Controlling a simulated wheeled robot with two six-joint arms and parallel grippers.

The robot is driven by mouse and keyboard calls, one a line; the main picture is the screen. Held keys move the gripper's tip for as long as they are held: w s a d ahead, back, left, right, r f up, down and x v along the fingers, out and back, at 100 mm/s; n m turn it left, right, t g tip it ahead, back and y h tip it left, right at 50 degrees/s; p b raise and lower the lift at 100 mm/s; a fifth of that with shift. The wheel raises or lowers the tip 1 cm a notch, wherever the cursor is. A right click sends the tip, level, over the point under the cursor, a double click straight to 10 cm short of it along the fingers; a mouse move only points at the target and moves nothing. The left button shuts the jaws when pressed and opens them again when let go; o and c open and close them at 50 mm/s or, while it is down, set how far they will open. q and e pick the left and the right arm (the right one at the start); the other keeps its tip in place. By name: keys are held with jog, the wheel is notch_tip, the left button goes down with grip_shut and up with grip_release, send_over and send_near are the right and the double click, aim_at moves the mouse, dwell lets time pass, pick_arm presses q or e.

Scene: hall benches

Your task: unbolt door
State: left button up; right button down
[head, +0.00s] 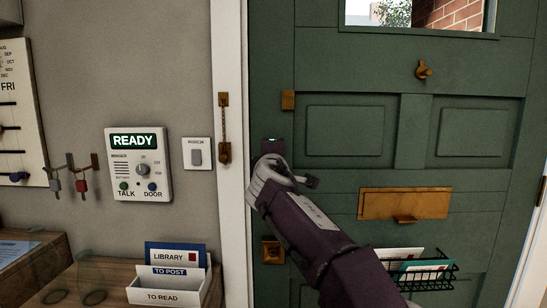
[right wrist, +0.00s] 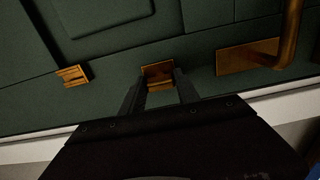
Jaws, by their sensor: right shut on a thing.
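The green door (head: 370,175) fills the right of the head view and appears shut. My right gripper (head: 271,150) is at its left edge, and my forearm crosses the door's lower panel. In the right wrist view my right gripper's dark fingers (right wrist: 159,88) are closed on a small brass piece, which looks like the bolt (right wrist: 157,70). The gripper hides the bolt in the head view. How far the bolt is drawn cannot be told. My left gripper is not in view.
A brass door chain (head: 224,130) hangs on the white frame, and a brass catch (head: 288,100) sits on the door above my gripper. A brass letter plate (head: 405,204) and wire basket (head: 425,273) are right of my arm. An intercom (head: 139,165) is on the left wall.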

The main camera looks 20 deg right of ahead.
jog(key=c, duration=0.9)
grip_release()
jog(key=b+v, duration=0.2)
jog(key=v, duration=0.7)
jog(key=shift+s, duration=0.1)
